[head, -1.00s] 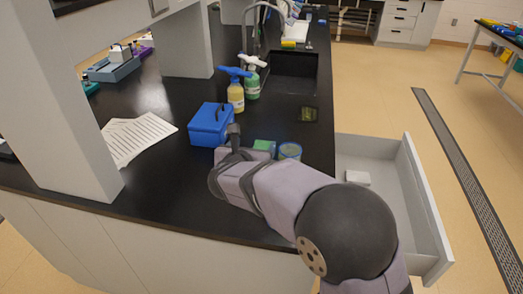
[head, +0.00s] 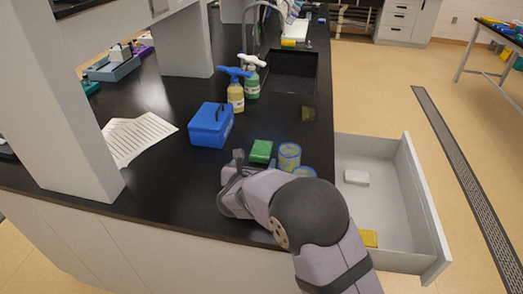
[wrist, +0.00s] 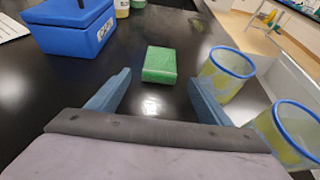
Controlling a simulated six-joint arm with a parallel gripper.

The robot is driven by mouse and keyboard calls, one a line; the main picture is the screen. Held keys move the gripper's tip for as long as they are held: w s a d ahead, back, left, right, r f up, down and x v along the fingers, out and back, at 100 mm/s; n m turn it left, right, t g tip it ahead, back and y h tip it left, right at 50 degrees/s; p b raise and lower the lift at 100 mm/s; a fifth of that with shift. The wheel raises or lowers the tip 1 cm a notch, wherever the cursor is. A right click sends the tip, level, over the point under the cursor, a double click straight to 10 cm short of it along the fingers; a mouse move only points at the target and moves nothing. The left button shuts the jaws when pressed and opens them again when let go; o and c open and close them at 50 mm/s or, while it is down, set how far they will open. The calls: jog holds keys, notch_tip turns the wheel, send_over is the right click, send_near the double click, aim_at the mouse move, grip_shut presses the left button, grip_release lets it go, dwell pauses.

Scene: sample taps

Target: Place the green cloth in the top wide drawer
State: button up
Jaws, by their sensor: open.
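The green cloth (head: 261,151), a small folded block, lies on the black counter near its right edge. In the wrist view the green cloth (wrist: 159,65) is centred just ahead of my gripper (wrist: 158,82), between the lines of its two blue-grey fingers. My gripper is open and empty, and the cloth looks apart from it. The wide drawer (head: 425,205) at the right is pulled open, with a white block (head: 356,177) and a yellow item (head: 369,238) inside.
Two blue-rimmed cups (wrist: 229,72) (wrist: 288,132) stand close on the right of the cloth. A blue box (head: 211,125) is at the left. Pump bottles (head: 236,97) (head: 252,80) and a sink (head: 291,72) are behind. Papers (head: 137,138) lie further left.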

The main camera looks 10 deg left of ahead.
jog(key=shift+w, duration=0.2)
jog(key=shift+p+x, duration=0.85)
jog(key=shift+x, duration=1.6)
jog(key=shift+c, duration=0.3)
jog(key=c, duration=1.2)
jog(key=shift+o, duration=0.2)
jog(key=shift+r, duration=0.1)
notch_tip(320, 180, up, 10)
jog(key=b, duration=0.1)
notch_tip(320, 180, up, 4)
jog(key=p, duration=0.4)
send_over(259, 157)
jog(key=shift+s+r, duration=0.2)
jog(key=shift+s, duration=0.1)
